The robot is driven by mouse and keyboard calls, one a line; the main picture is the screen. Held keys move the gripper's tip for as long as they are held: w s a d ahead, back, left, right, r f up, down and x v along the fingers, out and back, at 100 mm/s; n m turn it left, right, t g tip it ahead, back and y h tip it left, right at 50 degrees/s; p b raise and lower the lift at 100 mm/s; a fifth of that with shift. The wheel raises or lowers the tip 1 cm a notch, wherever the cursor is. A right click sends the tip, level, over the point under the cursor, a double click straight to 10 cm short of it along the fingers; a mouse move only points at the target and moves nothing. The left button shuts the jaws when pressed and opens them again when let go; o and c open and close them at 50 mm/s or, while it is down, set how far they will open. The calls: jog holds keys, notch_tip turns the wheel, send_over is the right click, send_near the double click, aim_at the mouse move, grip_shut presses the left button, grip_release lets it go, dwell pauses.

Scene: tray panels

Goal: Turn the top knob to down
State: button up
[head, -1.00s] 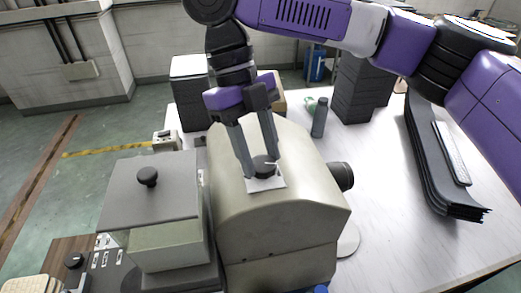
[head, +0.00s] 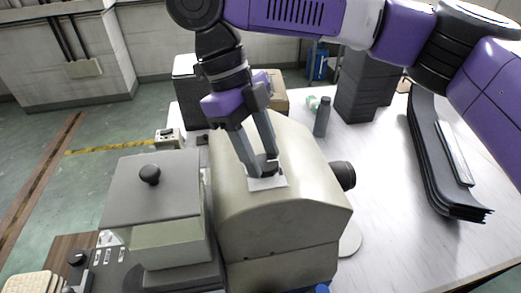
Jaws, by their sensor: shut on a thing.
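The top knob (head: 257,171) is a small black dial on a pale square plate (head: 268,183), on the sloping top of a beige rounded housing (head: 235,198). My gripper (head: 262,168) reaches down from above with its two grey fingers shut on the knob. The fingers hide much of the knob, and I cannot tell where its pointer stands.
A black side knob (head: 342,175) sticks out at the housing's right. A grey box with a round black knob (head: 150,174) stands close on the left. A dark bottle (head: 322,117) and black stacked trays (head: 362,85) stand behind. The white table (head: 395,215) is partly clear at right.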

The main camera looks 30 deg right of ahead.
jog(key=o, duration=1.4)
jog(key=shift+c, duration=0.2)
jog(key=v, duration=0.7)
jog(key=shift+r, duration=0.35)
jog(key=shift+w, duration=0.1)
